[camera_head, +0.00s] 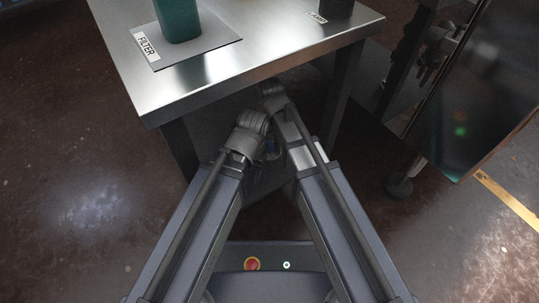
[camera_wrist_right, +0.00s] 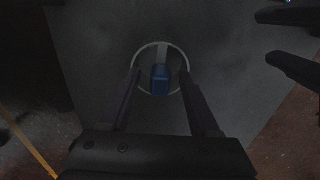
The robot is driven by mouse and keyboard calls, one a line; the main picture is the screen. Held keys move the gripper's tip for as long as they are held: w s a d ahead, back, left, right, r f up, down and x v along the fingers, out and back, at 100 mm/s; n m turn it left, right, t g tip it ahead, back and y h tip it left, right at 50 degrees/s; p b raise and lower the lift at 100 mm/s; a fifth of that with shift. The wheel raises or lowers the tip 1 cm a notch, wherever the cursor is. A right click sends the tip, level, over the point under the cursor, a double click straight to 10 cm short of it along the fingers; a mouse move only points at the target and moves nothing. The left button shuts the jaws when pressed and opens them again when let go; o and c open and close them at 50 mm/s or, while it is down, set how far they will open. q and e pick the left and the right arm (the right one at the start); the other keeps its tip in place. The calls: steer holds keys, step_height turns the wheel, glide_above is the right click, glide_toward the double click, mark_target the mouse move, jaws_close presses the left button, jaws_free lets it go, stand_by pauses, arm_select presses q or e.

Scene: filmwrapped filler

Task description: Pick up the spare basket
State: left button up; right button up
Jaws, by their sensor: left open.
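In the right wrist view, a round pale rim (camera_wrist_right: 146,48) lies on a dark grey surface, with a blue block and a grey strip (camera_wrist_right: 160,78) inside its outline. I cannot tell for certain whether this is the spare basket. My right gripper (camera_wrist_right: 160,71) is open, its two fingers on either side of the rim; whether they touch it is unclear. My left gripper (camera_wrist_right: 263,37) is open and empty, apart from the rim at the upper right. In the head view, both wrists are by the table's front edge and the fingers are mostly hidden.
A steel table (camera_head: 215,88) stands above and ahead of my wrists. On it are a teal container (camera_head: 177,20) on a grey mat labelled FILTER (camera_head: 205,48) and a dark object (camera_head: 341,8). A dark panelled machine (camera_head: 475,85) stands at right. The floor at left is clear.

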jaws_close()
stand_by(1.3)
